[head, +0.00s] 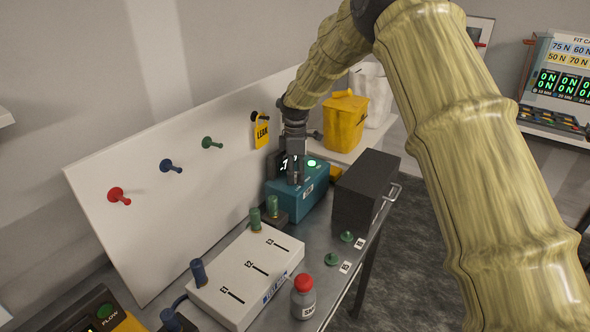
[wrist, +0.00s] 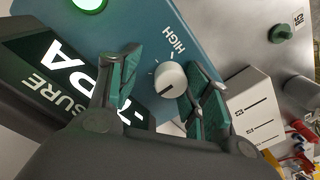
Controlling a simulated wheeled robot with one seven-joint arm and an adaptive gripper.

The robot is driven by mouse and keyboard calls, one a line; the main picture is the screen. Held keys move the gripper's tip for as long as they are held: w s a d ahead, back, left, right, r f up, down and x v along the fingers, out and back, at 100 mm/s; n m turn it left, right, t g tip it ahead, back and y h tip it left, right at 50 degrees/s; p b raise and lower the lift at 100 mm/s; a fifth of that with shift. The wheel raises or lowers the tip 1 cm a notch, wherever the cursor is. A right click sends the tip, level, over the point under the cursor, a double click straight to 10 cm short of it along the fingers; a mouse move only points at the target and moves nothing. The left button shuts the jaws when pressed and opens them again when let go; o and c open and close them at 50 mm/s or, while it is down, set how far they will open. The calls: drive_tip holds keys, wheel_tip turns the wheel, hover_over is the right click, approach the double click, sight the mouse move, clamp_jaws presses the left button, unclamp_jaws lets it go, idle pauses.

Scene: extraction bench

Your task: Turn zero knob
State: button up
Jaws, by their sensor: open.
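A teal instrument box (head: 312,191) stands on the bench, with a lit display and a green light. In the wrist view, the box (wrist: 128,25) has a round pale knob (wrist: 170,80) with a dark pointer line and the word HIGH beside it. No "zero" label is readable. The display (wrist: 50,72) shows large white characters including PA. My gripper (head: 294,174) reaches down over the box; the knob is hidden in the head view. In the wrist view my gripper (wrist: 165,62) is open, its fingers on either side of the knob; contact cannot be told.
A black box (head: 362,190) stands close to the right of the instrument. A white panel (head: 185,185) with coloured pegs stands behind.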

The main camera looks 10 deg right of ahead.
drive_tip(key=shift+s+a+r+t, duration=0.25)
drive_tip(key=shift+s+r+t, duration=0.05)
drive_tip(key=shift+s+r, duration=0.65)
drive_tip(key=shift+c, duration=0.2)
drive_tip(key=shift+w+d+f, duration=0.1)
drive_tip(key=shift+w+f, duration=0.5)
drive_tip(key=shift+f, duration=0.05)
drive_tip(key=c, duration=0.7)
drive_tip(key=shift+s+r, duration=0.1)
drive_tip(key=shift+r, duration=0.05)
drive_tip(key=c, duration=0.3)
drive_tip(key=shift+s+r, duration=0.1)
drive_tip(key=shift+w+r, duration=0.2)
drive_tip(key=shift+r, duration=0.05)
drive_tip(key=o, duration=1)
drive_tip(key=shift+o, duration=0.2)
drive_tip(key=shift+s+f, duration=0.1)
drive_tip(key=shift+s, duration=0.05)
drive_tip(key=shift+f, duration=0.1)
